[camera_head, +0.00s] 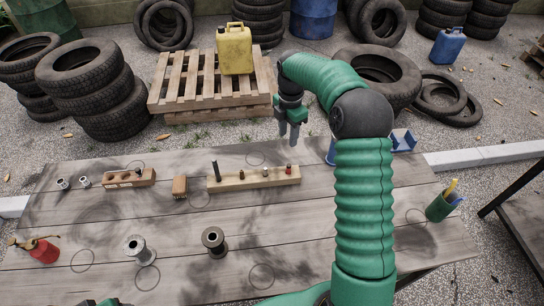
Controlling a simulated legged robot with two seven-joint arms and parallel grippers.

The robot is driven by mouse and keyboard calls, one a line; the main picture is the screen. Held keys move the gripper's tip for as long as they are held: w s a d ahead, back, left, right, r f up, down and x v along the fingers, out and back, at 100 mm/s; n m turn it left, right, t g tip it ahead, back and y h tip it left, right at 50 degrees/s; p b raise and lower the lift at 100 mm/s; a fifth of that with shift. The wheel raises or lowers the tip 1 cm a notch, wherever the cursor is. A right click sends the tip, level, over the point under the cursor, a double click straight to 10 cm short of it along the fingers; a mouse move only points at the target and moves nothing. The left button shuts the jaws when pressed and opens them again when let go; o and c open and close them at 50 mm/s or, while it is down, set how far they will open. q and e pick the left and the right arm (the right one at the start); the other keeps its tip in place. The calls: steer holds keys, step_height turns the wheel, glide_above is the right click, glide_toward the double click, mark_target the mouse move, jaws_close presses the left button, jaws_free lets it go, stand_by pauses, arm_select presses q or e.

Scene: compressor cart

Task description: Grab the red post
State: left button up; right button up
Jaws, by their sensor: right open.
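A light wooden block (254,179) lies on the table with several short posts standing along its top. The red post (288,170) is a small one near the block's right end. A taller black post (216,171) stands at the left end. My right gripper (288,138) points down above the red post and appears slightly beyond it, with its two fingers apart and nothing between them. It is not touching the post. Only a sliver of green and black, perhaps my left arm, shows at the bottom edge; no left fingers are visible.
The grey plank table (200,230) also holds a brown block (129,178), a small brush-like block (180,186), metal spools (138,249), a red oil can (41,252) and a green cup (440,207). A blue holder (402,140) stands at the back right. Tires and pallets lie beyond.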

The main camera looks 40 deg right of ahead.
steer(key=w, duration=0.1)
glide_above(289, 165)
step_height(289, 165, down, 5)
steer(key=f, duration=0.3)
steer(key=w+f, duration=0.1)
steer(key=f, duration=0.2)
steer(key=shift+w+f, duration=0.15)
steer(key=shift+f, duration=0.15)
steer(key=f, duration=0.2)
steer(key=s+f, duration=0.1)
steer(key=f, duration=0.1)
steer(key=shift+s+f, duration=0.2)
steer(key=shift+w+d+f, duration=0.15)
steer(key=shift+f, duration=0.1)
arm_select(q)
steer(key=shift+s+d+r, duration=0.1)
steer(key=shift+d+r, duration=0.05)
steer(key=shift+r, duration=0.1)
arm_select(e)
steer(key=shift+r, duration=0.1)
jaws_close()
